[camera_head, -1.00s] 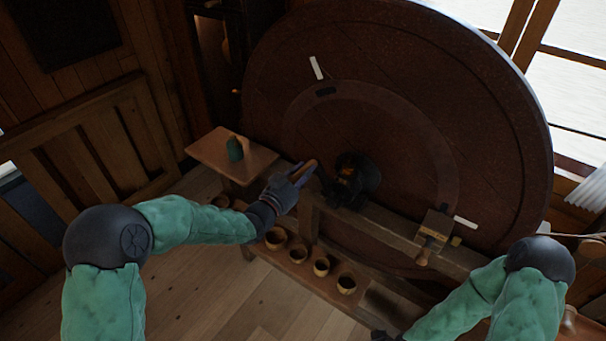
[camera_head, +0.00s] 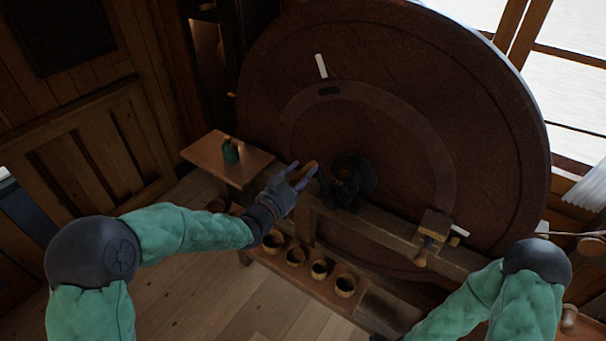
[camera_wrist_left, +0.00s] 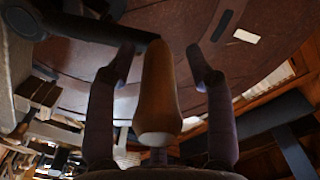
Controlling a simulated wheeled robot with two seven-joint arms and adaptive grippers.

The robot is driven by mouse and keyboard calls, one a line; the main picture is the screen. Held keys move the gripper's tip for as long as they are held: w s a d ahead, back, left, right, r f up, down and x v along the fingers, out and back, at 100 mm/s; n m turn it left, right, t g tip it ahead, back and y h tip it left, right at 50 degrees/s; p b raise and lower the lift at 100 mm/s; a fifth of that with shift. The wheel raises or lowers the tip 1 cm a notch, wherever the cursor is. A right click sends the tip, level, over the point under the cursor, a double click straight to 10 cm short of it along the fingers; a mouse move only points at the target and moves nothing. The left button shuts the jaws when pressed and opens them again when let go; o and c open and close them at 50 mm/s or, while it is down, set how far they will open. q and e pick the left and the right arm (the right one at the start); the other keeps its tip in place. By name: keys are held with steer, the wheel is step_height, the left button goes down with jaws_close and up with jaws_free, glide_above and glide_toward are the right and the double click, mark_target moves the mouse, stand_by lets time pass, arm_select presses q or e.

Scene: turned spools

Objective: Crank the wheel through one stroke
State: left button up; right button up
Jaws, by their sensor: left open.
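The large dark brown wheel (camera_head: 400,90) stands upright across the head view, with a dark hub (camera_head: 350,180) at its middle. A wooden crank handle (camera_head: 311,168) is left of the hub; it also shows in the left wrist view (camera_wrist_left: 160,90), on a dark crank arm (camera_wrist_left: 90,32). My left gripper (camera_head: 302,174) is open at the handle. In the left wrist view its fingers (camera_wrist_left: 160,62) stand apart on either side of the handle, with gaps visible. Of my right gripper only a dark bit (camera_head: 378,335) shows at the bottom edge; its fingers cannot be made out.
A small wooden table (camera_head: 205,155) with a green bottle (camera_head: 230,152) stands left of the wheel. A wooden beam (camera_head: 385,223) crosses in front of the wheel, carrying a wooden block (camera_head: 434,224). Several small pots (camera_head: 319,270) sit on a low shelf below.

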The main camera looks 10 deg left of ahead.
arm_select(q)
steer(key=v, duration=1.1)
steer(key=shift+s, duration=0.3)
steer(key=shift+r, duration=0.1)
stand_by(0.6)
